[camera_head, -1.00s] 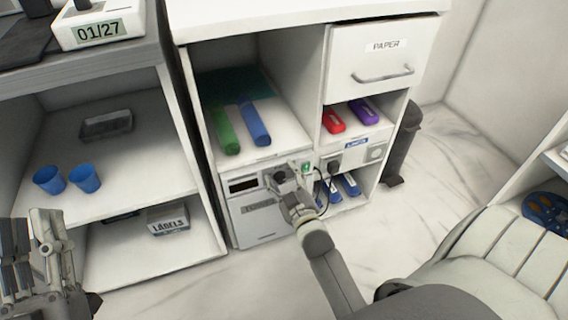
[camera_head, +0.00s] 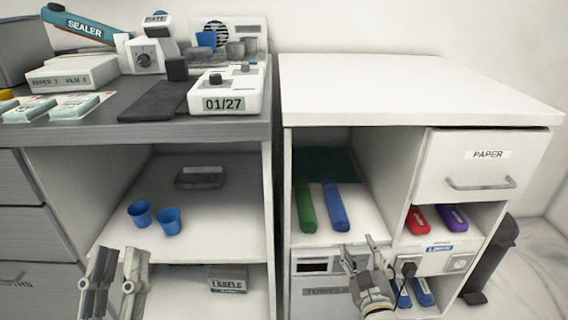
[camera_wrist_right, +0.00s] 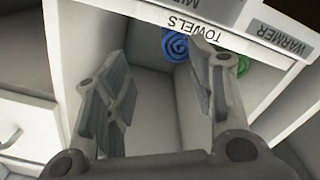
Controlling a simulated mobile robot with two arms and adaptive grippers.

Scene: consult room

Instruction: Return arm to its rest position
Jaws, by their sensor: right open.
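My right gripper (camera_head: 360,248) is open, with nothing between its fingers. In the head view it overlaps the front of the towel warmer (camera_head: 322,292), below the compartment with the rolled towels; I cannot tell the gap. In the right wrist view its two fingers (camera_wrist_right: 160,60) are spread apart, with the TOWELS label (camera_wrist_right: 197,27) beyond them. My left gripper (camera_head: 118,262) is at the lower left of the head view, fingers apart and empty, in front of the left cabinet. Part of the warmer's front is hidden behind my right gripper.
A green roll (camera_head: 306,206) and a blue roll (camera_head: 335,206) lie above the warmer. The PAPER drawer (camera_head: 470,172) is at right, a dark bin (camera_head: 490,260) beside the cabinet. The white cabinet top (camera_head: 410,85) is clear.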

